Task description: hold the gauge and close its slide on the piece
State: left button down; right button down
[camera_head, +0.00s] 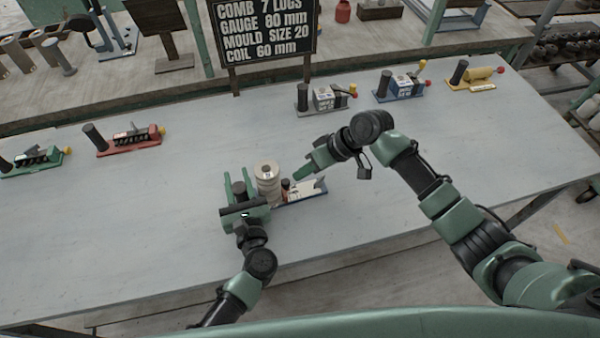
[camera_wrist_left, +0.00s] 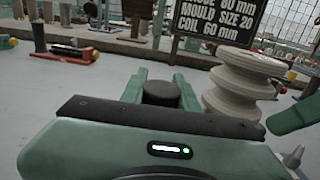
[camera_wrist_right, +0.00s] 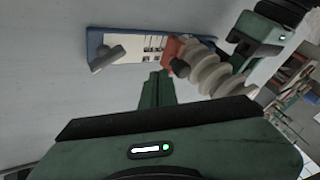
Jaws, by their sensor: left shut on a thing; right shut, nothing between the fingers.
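The gauge (camera_head: 312,192) is a blue-edged base with a pale scale, lying on the table. It also shows in the right wrist view (camera_wrist_right: 150,46). Its slide (camera_wrist_right: 174,50) is a reddish block with a dark knob. The piece (camera_head: 267,172), cream and ribbed, stands beside the slide; it looms large in the left wrist view (camera_wrist_left: 240,88). My left gripper (camera_head: 239,187) is shut around a dark upright post (camera_wrist_left: 160,93), apparently the gauge's handle. My right gripper (camera_head: 299,175) is shut and empty, its tips close to the slide; I cannot tell whether they touch.
Red (camera_head: 130,142) and green (camera_head: 35,160) tools lie at left. Grey (camera_head: 322,99), blue (camera_head: 400,88) and yellow (camera_head: 476,79) tools lie along the back. A black sign (camera_head: 264,35) stands behind the table. The table's front and right are clear.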

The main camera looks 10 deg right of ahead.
jog(key=d, duration=0.2)
jog(key=w+d, duration=0.1)
jog(key=shift+w+d+r, duration=0.1)
jog(key=shift+d+r, duration=0.05)
jog(key=shift+r, duration=0.25)
jog(key=v, duration=0.9)
jog(key=x, duration=0.9)
jog(key=shift+a+f, duration=0.2)
jog(key=shift+f, duration=0.05)
jog(key=a, duration=0.1)
jog(key=s+a, duration=0.1)
jog(key=a, duration=0.1)
jog(key=shift+s+f, duration=0.15)
jog(key=shift+s, duration=0.05)
jog(key=shift+s+a, duration=0.2)
jog(key=shift+a, duration=0.15)
pick_arm(q)
jog(key=shift+d, duration=0.1)
pick_arm(e)
jog(key=shift+s+a, duration=0.25)
jog(key=shift+a, duration=0.3)
